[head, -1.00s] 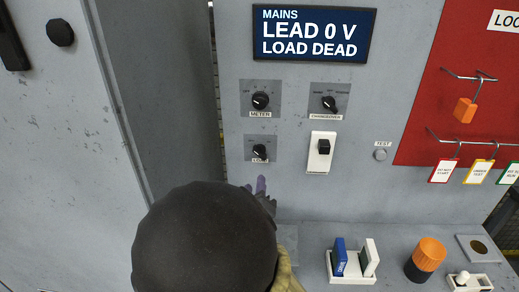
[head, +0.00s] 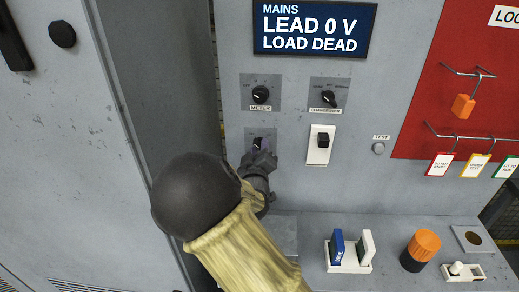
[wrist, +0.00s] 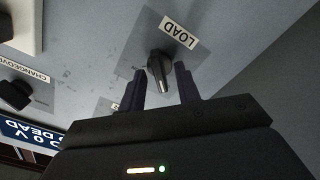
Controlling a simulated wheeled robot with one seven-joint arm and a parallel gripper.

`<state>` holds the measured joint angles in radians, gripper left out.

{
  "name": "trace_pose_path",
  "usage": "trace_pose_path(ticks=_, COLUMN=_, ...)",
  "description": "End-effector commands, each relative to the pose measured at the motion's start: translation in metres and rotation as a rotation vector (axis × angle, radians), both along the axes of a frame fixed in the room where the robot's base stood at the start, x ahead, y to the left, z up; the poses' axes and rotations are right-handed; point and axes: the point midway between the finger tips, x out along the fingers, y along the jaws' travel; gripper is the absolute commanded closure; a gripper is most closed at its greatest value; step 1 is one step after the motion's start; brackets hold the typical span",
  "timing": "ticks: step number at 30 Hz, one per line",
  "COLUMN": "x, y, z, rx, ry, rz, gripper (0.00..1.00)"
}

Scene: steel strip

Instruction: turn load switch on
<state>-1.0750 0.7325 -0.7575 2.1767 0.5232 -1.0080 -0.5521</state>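The load switch (wrist: 160,72) is a black rotary knob on a grey plate, with a LOAD label (wrist: 179,31) beside it in the wrist view. My gripper (wrist: 163,88) is open, one finger on each side of the knob, with a visible gap on both sides. In the head view my gripper (head: 258,160) is at the load switch plate (head: 261,134) and hides its label and part of the knob. The display (head: 315,30) reads MAINS, LEAD 0 V, LOAD DEAD.
The meter knob (head: 261,95) is above the load switch. The changeover knob (head: 328,98) and a white-plated black switch (head: 320,145) are to the right. A shelf (head: 300,228) below holds a blue and white holder and an orange-topped black object (head: 421,250).

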Motion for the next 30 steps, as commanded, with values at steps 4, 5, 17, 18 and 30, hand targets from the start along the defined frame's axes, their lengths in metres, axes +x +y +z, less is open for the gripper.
trace_pose_path(ticks=4, x=-0.0003, y=-0.0001, z=-0.0002, rx=0.000, ry=0.000, rz=0.000, gripper=0.73)
trace_pose_path(ticks=5, x=-0.0004, y=0.0001, z=-0.0002, rx=0.000, ry=0.000, rz=0.000, gripper=0.79)
trace_pose_path(ticks=17, x=-0.0004, y=-0.0011, z=-0.0008, rx=0.008, ry=0.000, rz=-0.002, gripper=1.00)
trace_pose_path(ticks=18, x=-0.0004, y=-0.0010, z=-0.0011, rx=0.013, ry=0.000, rz=-0.002, gripper=1.00)
trace_pose_path(ticks=30, x=-0.0003, y=-0.0009, z=-0.0036, rx=0.187, ry=-0.006, rz=-0.001, gripper=1.00)
